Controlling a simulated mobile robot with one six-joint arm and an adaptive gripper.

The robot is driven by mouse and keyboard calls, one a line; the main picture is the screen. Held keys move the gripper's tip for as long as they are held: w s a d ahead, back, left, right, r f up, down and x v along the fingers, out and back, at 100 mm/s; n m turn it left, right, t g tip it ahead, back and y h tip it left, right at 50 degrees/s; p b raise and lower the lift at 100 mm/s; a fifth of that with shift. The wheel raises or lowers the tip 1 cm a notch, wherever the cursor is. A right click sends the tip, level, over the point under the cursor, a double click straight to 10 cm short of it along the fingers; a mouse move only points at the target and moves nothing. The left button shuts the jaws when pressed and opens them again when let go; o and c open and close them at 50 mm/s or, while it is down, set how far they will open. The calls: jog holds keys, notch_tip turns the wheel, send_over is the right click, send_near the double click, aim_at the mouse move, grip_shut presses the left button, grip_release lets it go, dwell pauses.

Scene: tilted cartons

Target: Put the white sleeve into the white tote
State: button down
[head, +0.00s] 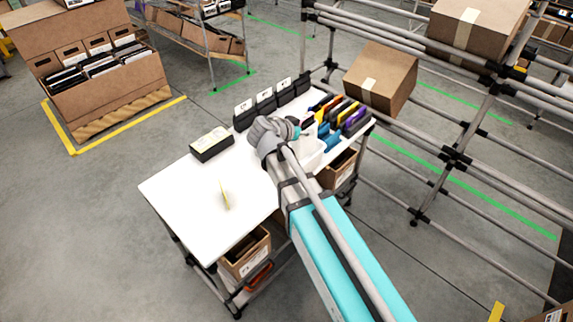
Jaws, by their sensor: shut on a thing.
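My gripper (297,130) is at the right part of the white table, low over the white tote (313,153). My own wrist and forearm cover much of it and the near side of the tote. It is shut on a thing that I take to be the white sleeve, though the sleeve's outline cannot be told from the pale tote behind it. I cannot tell whether the sleeve is inside the tote's walls or above them.
Colourful upright sleeves (345,112) stand close behind the tote. Several black holders (272,101) line the back edge. The table's (180,190) left part is mostly clear. A tilted carton (380,78) sits on the right rack.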

jog(key=shift+s+d+f+b, duration=0.1)
jog(key=shift+s+f+b, duration=0.15)
jog(key=shift+f, duration=0.2)
jog(key=shift+s+d+f+b, duration=0.1)
jog(key=shift+f+b, duration=0.1)
jog(key=shift+f, duration=0.2)
jog(key=w+a+f+b, duration=0.6)
jog(key=w+f+b, duration=0.3)
jog(key=w, duration=0.2)
jog(key=shift+w+a, duration=0.2)
jog(key=shift+a, duration=0.15)
jog(key=shift+w+a+f+b, duration=0.1)
jog(key=shift+w+f+b, duration=0.1)
jog(key=shift+f+b, duration=0.85)
jog(key=shift+w+a+f+b, duration=0.1)
jog(key=shift+w+f+b, duration=0.05)
jog(key=shift+f+b, duration=0.85)
